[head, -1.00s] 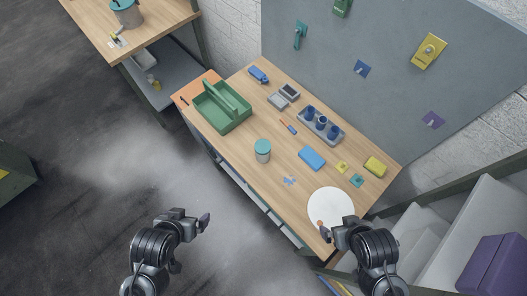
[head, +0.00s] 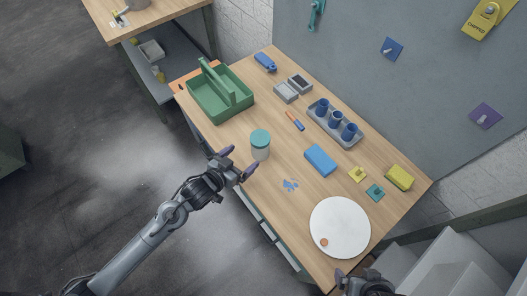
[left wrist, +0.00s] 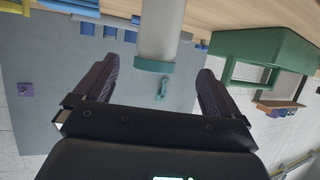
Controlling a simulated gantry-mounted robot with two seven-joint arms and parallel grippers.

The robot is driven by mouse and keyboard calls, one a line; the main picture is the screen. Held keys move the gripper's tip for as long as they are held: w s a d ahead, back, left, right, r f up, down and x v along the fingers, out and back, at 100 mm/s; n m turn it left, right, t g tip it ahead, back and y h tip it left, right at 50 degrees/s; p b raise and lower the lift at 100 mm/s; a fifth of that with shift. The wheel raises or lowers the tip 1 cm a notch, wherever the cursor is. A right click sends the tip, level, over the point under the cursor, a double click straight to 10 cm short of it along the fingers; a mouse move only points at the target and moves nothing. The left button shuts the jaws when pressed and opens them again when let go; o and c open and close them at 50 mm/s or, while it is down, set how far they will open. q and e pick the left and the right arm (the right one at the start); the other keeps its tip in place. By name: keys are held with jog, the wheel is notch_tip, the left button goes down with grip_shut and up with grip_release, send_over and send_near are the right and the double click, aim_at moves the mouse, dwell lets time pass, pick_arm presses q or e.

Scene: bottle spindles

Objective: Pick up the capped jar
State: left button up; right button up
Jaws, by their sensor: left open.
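The capped jar (head: 260,151), pale grey with a teal lid, stands upright near the front edge of the wooden table, right of the green caddy. My left gripper (head: 239,162) is open just in front of the jar, its fingers pointing toward it. In the left wrist view the jar (left wrist: 161,32) appears upside down, between and beyond the two spread fingers (left wrist: 158,66), and nothing is held. My right gripper (head: 345,279) is only partly in view at the bottom edge, and its jaws are not clear.
The green caddy (head: 207,101) stands left of the jar. A blue box (head: 320,159), a grey tray (head: 353,143) with blue cups and a white round disc (head: 341,228) lie to the right. Small blue pieces (head: 290,184) lie near the jar. Bare tabletop surrounds the jar.

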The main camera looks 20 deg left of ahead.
aim_at(254, 148)
pick_arm(q)
jog(key=x, duration=0.5)
jog(key=shift+w+r, duration=0.1)
jog(key=shift+w, duration=0.05)
jog(key=shift+d+b+x, duration=0.15)
jog(key=shift+b+x, duration=0.05)
jog(key=shift+x, duration=1.25)
jog(key=shift+d+b+x, duration=0.1)
jog(key=shift+b+x, duration=0.05)
jog(key=shift+x, duration=1.3)
jog(key=c, duration=1.2)
